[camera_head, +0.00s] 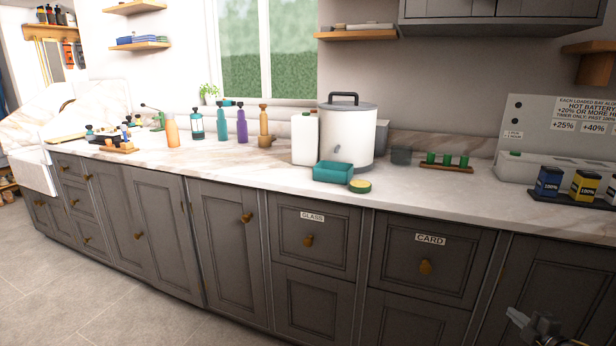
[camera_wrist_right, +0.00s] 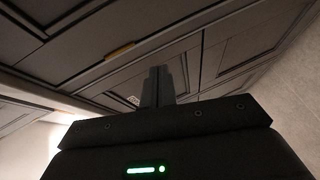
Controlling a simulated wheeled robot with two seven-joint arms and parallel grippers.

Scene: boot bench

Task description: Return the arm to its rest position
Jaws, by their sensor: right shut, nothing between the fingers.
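My right gripper (camera_head: 524,322) shows at the bottom right corner of the head view, low in front of the dark cabinet doors. It is shut and empty. In the right wrist view my right gripper (camera_wrist_right: 162,85) points toward the dark cabinet fronts, its fingers together. Most of the right arm is outside the head view. My left gripper is in neither view.
A marble counter (camera_head: 440,190) runs above grey cabinets with drawers labelled GLASS (camera_head: 312,240) and CARD (camera_head: 428,268). On it stand a white canister (camera_head: 347,135), a teal tray (camera_head: 333,173), several bottles and battery blocks (camera_head: 548,181). The floor (camera_head: 110,300) at left is clear.

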